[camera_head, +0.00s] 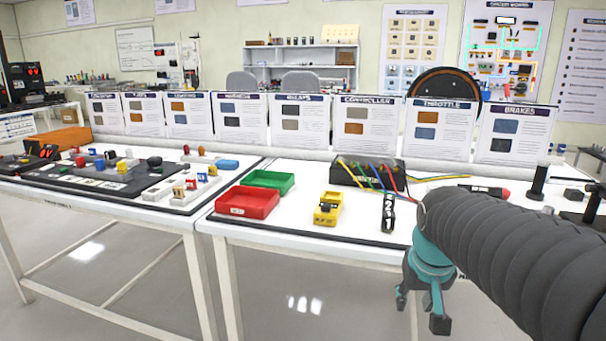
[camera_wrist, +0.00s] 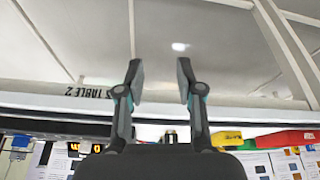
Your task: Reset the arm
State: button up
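My gripper (camera_head: 421,308) hangs in front of the near edge of the right table (camera_head: 290,233) in the head view, pointing down beside my dark ribbed arm. In the wrist view my gripper (camera_wrist: 160,75) shows two fingers spread apart with nothing between them, so it is open and empty. The wrist view looks upside down: the floor is at the top and the table edge, lettered "TABLE 2" (camera_wrist: 92,91), runs across behind the fingers. My arm hides part of the right table.
On the right table are a red bin (camera_head: 247,203), a green bin (camera_head: 284,182), a yellow device (camera_head: 328,208), a black meter (camera_head: 388,213) and a black controller box (camera_head: 345,172) with coloured wires. Information cards line the back. A left table (camera_head: 150,209) holds small parts. Floor in front is clear.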

jog(key=s+a+f+n+t, duration=0.1)
jog(key=s+a+f, duration=0.2)
jog(key=s, duration=1.1)
jog(key=shift+a+t+y, duration=0.3)
jog(key=shift+a+y, duration=0.1)
jog(key=shift+a, duration=0.25)
